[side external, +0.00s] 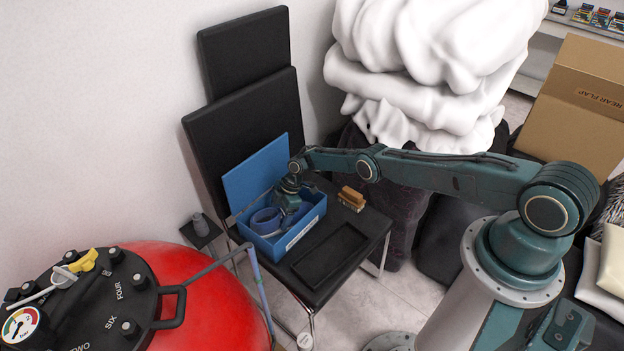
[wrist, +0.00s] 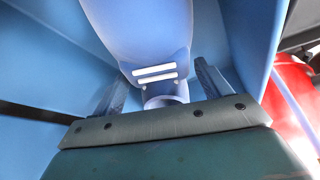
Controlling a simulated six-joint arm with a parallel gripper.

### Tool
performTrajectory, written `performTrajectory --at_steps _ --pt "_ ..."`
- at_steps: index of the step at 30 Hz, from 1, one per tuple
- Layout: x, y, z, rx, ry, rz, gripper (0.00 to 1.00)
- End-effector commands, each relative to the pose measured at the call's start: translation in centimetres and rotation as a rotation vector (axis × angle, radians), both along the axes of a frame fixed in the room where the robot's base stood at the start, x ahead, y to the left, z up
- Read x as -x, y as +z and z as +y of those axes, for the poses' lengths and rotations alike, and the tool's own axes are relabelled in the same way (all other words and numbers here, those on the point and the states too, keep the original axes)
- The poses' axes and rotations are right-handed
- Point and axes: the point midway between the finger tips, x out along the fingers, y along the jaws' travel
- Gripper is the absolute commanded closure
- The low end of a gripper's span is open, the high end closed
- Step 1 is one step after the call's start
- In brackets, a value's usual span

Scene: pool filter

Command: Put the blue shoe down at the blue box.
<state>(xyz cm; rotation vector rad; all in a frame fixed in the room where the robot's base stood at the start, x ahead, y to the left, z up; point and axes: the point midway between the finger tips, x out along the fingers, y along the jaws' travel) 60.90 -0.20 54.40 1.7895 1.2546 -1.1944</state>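The blue box (side external: 292,238) stands open on a black seat, with its blue lid (side external: 255,172) raised at the back. My gripper (side external: 291,207) reaches down into the box. In the wrist view the blue shoe (wrist: 145,35), with two white stripes, lies inside the box walls. My gripper's two dark fingers (wrist: 160,88) are spread on either side of the shoe's near end, with a gap visible on each side. In the side view a darker blue rounded form (side external: 265,222) shows in the box beside my gripper; the gripper partly hides the contents.
The black seat (side external: 335,252) has a brown brush (side external: 351,199) to the right of the box. Black panels (side external: 245,115) lean behind the lid. A red tank (side external: 215,305) stands at front left. White bedding (side external: 425,60) is piled behind.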

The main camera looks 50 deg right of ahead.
Motion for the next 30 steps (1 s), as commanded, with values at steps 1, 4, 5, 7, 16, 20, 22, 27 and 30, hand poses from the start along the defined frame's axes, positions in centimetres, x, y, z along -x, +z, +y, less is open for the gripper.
performTrajectory --at_steps 1,4,5,7,16,20,22,27,30 --pt "0.0 0.0 0.0 0.000 0.000 0.000 0.15" --pt "0.0 0.0 0.0 0.000 0.000 0.000 0.15" --pt "0.0 0.0 0.0 0.000 0.000 0.000 0.15" --pt "0.0 0.0 0.0 0.000 0.000 0.000 0.15" --pt "0.0 0.2 -0.1 0.000 0.000 0.000 0.15" --pt "-0.1 0.4 -0.2 -0.001 0.001 0.000 0.15" --pt "-0.1 0.6 -0.2 -0.001 0.000 0.001 0.15" --pt "-0.1 1.1 -0.5 -0.001 -0.001 0.001 0.15" --pt "-0.1 1.5 -0.6 -0.002 -0.002 0.000 0.15"
